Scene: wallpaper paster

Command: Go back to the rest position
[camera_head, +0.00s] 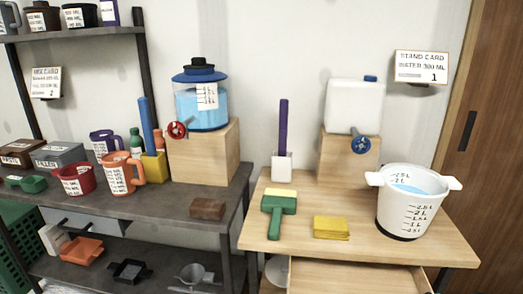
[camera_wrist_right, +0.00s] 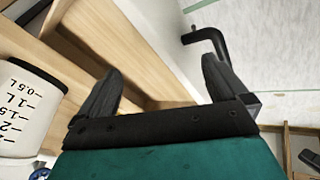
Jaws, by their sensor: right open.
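My right gripper (camera_wrist_right: 162,68) shows in the right wrist view. Its two dark fingers are spread apart with nothing between them. Behind the fingers are pale wooden boards (camera_wrist_right: 140,50), and a black bar handle (camera_wrist_right: 210,40) shows near the right fingertip on a light surface. The white measuring bucket (camera_wrist_right: 28,108) is at the left edge of that view, apart from the fingers.
A dark shelf table (camera_head: 185,195) with several cups and boxes is at left.

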